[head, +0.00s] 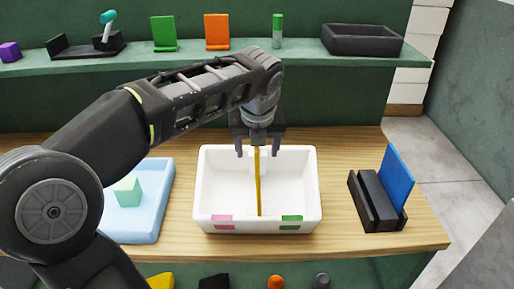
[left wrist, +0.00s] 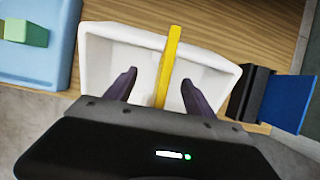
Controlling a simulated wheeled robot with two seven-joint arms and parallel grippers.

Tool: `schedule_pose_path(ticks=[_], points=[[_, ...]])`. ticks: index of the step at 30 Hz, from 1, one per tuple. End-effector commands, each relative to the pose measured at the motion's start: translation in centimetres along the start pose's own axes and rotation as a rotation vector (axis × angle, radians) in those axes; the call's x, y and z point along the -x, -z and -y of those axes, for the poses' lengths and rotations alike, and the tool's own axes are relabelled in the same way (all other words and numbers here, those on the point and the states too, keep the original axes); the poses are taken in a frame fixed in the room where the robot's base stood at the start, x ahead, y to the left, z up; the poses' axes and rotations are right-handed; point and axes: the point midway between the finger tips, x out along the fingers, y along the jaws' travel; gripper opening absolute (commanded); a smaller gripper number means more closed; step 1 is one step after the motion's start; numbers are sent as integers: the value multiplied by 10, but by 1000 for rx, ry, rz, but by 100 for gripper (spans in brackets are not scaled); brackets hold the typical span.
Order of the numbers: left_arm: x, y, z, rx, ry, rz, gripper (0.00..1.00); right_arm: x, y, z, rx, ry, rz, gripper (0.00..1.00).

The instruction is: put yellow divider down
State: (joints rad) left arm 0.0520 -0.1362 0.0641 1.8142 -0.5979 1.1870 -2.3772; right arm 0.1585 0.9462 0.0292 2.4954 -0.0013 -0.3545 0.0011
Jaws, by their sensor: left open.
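The yellow divider (head: 258,182) stands upright on edge in the middle of the white bin (head: 212,172), running from front to back between its two halves. In the left wrist view the yellow divider (left wrist: 169,60) also shows, with the white bin (left wrist: 97,62) on both sides of it. My left gripper (head: 260,152) is above the back part of the bin, pointing down. Its fingers are open, one on each side of the divider and apart from it, as the left wrist view (left wrist: 158,85) shows. My right gripper is not in view.
A pink label and a green label mark the bin's front. A light blue tray (head: 156,205) with a mint green block (head: 128,190) is at left. A black holder (head: 374,203) with a blue panel (head: 397,178) is at right. A shelf (head: 300,58) with several items runs behind.

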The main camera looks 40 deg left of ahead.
Motion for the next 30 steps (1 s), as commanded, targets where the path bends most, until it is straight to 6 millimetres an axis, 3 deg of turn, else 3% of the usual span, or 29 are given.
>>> schedule_pose_path(ticks=[1,13,23,30], points=[[-10,6,-1,-4,-11,-19,67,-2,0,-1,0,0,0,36],[-9,6,-1,-4,-11,-19,100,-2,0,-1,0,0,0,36],[-6,6,-1,-4,-10,-18,100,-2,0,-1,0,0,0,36],[26,4,0,-3,-5,-8,100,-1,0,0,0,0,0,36]])
